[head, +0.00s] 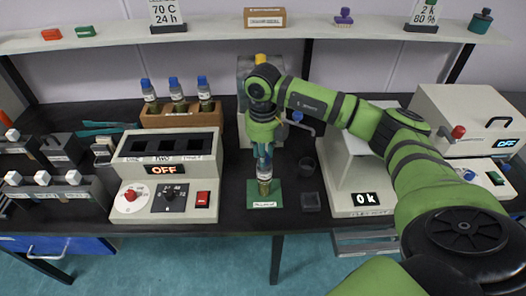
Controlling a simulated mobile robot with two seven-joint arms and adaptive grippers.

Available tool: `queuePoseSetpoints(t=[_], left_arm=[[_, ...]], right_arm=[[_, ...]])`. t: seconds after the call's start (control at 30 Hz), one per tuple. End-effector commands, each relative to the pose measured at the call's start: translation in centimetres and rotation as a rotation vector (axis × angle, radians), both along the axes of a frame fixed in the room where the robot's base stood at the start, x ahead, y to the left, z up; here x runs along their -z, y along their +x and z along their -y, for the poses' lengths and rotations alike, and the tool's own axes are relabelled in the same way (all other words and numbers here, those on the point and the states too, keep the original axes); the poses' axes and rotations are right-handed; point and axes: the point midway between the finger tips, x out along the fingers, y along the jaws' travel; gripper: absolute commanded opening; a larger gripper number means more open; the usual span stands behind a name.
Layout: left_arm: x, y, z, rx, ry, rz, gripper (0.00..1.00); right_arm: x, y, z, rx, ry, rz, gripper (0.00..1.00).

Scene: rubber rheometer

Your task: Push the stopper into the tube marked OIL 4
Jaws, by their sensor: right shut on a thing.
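My right gripper (263,165) reaches in from the right and points down. It is shut on a small bottle-like thing (264,184) with a pale upper part and an amber lower part. That thing is upright on or just above a small green mat (282,198), whose label is too small to read. The fingers hide its top. Several blue-capped bottles (177,95) stand in a wooden rack (154,121) behind the left device. I cannot make out an OIL 4 mark or tell which thing is the stopper. My left gripper is not in view.
A white block device (133,172) with an OFF display stands left of the mat. A white balance-like device (361,205) showing "0k" is further right. A shelf (210,38) runs along the back.

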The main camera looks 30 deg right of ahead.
Motion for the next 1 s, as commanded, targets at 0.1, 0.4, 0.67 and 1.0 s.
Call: queuePoseSetpoints(t=[0.1,0.4,0.67,1.0], left_arm=[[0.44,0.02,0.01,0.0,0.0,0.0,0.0],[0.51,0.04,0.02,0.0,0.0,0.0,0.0],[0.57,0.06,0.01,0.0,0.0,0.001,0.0],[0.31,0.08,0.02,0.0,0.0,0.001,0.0]], right_arm=[[0.53,-0.01,-0.01,0.0,0.0,0.0,0.0],[0.61,0.0,-0.01,0.0,0.0,0.0,0.0],[0.66,-0.01,0.0,0.0,0.0,0.0,0.56],[0.33,-0.01,0.0,0.0,0.0,0.0,0.56]])
